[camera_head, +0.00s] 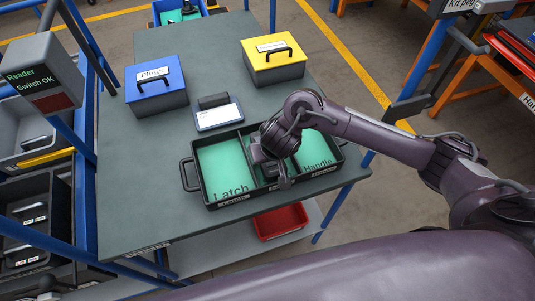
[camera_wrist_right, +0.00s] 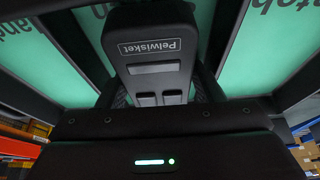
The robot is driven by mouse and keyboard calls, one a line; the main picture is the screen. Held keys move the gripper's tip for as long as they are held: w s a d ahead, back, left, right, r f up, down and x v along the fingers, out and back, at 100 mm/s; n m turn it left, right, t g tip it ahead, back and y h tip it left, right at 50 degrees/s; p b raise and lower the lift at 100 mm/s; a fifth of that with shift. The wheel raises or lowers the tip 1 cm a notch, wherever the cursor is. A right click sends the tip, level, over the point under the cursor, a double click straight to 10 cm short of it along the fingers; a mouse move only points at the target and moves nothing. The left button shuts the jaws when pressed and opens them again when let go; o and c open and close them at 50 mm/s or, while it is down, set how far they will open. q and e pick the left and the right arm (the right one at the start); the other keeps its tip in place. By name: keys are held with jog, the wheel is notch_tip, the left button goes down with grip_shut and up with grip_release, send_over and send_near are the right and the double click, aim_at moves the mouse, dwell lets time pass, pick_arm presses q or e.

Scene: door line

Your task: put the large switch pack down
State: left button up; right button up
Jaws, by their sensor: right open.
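The large switch pack (camera_wrist_right: 152,45) is a dark block marked "Pelwisket", with two small buttons, in the right wrist view. It lies in the middle compartment of the black tray (camera_head: 207,200), between the "Latch" and "Handle" compartments. My right gripper (camera_head: 270,172) is over that compartment. In the right wrist view its open fingers (camera_wrist_right: 160,92) stand on both sides of the pack. Whether a finger touches it I cannot tell. In the head view the gripper and wrist hide the pack. My left gripper is in neither view.
The tray stands on a grey-green table (camera_head: 130,205). Behind it are a blue box (camera_head: 157,100) marked "Plugs", a yellow-lidded box (camera_head: 273,68) and a small device with a label plate (camera_head: 219,117). A reader (camera_head: 42,75) at left shows "Switch OK". A red bin (camera_head: 280,223) sits below.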

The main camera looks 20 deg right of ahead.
jog(key=v, duration=0.1)
jog(key=p+v, duration=0.2)
jog(key=shift+d+r, duration=0.3)
jog(key=shift+r, duration=0.1)
jog(key=p+v, duration=0.5)
jog(key=v, duration=0.2)
jog(key=shift+a+p, duration=0.1)
jog(key=shift+p, duration=0.3)
jog(key=shift+p+v, duration=0.7)
jog(key=shift+v, duration=0.05)
